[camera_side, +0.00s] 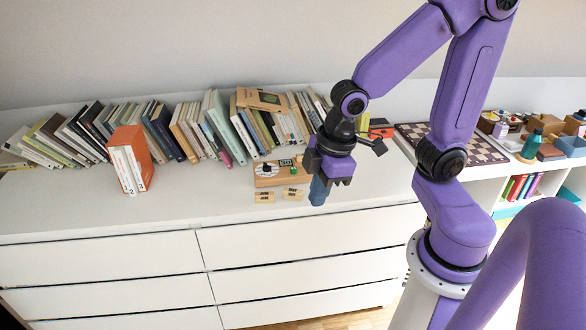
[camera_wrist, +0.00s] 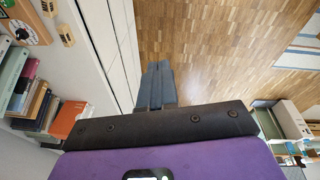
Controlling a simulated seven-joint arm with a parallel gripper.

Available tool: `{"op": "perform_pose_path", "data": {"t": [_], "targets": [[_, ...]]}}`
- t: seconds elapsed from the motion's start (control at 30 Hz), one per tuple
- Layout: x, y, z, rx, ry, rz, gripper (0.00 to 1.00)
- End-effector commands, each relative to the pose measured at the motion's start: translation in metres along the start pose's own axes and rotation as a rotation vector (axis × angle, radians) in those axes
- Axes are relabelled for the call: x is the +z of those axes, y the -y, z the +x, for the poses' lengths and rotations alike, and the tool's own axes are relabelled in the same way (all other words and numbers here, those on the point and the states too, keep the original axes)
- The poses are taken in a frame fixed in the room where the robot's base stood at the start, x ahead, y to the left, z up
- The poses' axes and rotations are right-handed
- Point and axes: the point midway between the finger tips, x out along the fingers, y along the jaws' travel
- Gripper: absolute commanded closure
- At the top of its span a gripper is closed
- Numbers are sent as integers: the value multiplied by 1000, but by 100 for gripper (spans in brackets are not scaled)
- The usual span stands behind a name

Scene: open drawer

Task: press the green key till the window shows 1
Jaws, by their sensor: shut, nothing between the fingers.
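A wooden box (camera_side: 268,180) stands on the white dresser top, left of my gripper in the side view. It carries a black knob (camera_side: 267,169), a small dark window (camera_side: 286,162) with green figures too small to read surely, and a green key (camera_side: 293,170). Part of the box (camera_wrist: 36,30) shows at the top left of the wrist view. My gripper (camera_side: 319,198) is shut and empty, fingers pointing down, to the right of the box and apart from the key. In the wrist view its fingers (camera_wrist: 157,85) appear against the floor beside the drawer fronts.
Two small wooden blocks (camera_side: 264,197) (camera_side: 293,193) lie in front of the box. A row of books (camera_side: 215,125) and an orange holder with white volumes (camera_side: 131,155) stand behind and left. A chessboard (camera_side: 475,148) is right. The dresser's front left top is clear.

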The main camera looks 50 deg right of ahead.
Motion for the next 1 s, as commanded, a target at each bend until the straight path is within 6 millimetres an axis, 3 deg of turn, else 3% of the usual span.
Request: {"op": "perform_pose_path", "data": {"t": [0.2, 0.47, 0.77, 1.0], "targets": [[-23, -69, 24, 92, -74, 64, 100], [-26, -154, 50, 204, -149, 114, 100], [4, -249, 76, 333, -216, 160, 100], [50, -313, 95, 435, -261, 187, 100]]}}
